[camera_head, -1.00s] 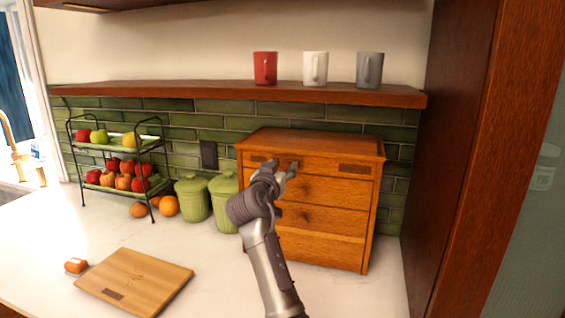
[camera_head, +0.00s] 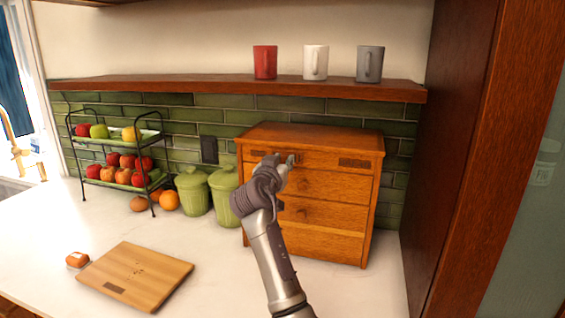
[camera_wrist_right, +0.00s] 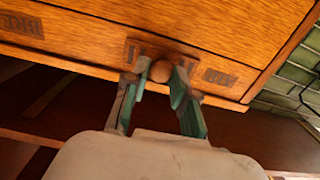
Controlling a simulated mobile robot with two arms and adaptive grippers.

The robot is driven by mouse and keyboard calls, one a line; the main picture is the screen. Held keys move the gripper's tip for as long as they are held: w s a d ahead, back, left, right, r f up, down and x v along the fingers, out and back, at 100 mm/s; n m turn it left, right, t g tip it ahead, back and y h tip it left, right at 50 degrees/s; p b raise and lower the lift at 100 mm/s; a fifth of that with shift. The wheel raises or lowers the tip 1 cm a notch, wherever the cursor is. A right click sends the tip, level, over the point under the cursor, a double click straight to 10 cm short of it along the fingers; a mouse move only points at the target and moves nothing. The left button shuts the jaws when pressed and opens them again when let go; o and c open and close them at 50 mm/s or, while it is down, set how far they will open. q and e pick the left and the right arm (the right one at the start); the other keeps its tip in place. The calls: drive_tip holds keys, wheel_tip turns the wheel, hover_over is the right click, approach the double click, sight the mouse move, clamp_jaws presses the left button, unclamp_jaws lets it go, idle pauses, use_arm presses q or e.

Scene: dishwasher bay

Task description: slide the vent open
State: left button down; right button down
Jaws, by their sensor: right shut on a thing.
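The vent is a strip of dark slotted panels near the top of a wooden drawer cabinet (camera_head: 320,224). One slotted panel (camera_head: 354,163) shows at its right in the head view. In the right wrist view, a round wooden knob (camera_wrist_right: 161,70) sits in front of a dark slotted patch (camera_wrist_right: 137,51), with another slotted panel (camera_wrist_right: 220,77) to its right. My right gripper (camera_head: 284,161) is at the cabinet's upper front. Its fingers are shut on the knob, one on each side, in the right wrist view (camera_wrist_right: 160,78). My left gripper is not in view.
Green canisters (camera_head: 192,194) stand left of the cabinet, beside a fruit rack (camera_head: 122,184). A cutting board (camera_head: 135,278) lies on the front of the counter. A shelf with mugs (camera_head: 240,88) hangs above. A tall wooden panel (camera_head: 455,180) bounds the right.

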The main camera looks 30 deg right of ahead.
drive_tip(key=s+d, duration=0.5)
drive_tip(key=s, duration=0.1)
drive_tip(key=shift+s+d+p, duration=0.35)
drive_tip(key=shift+s+d, duration=0.05)
drive_tip(key=c, duration=1)
unclamp_jaws()
drive_tip(key=shift+o, duration=0.2)
drive_tip(key=shift+w, duration=0.1)
drive_tip(key=shift+a, duration=0.1)
drive_tip(key=v, duration=1.2)
drive_tip(key=shift+f, duration=0.1)
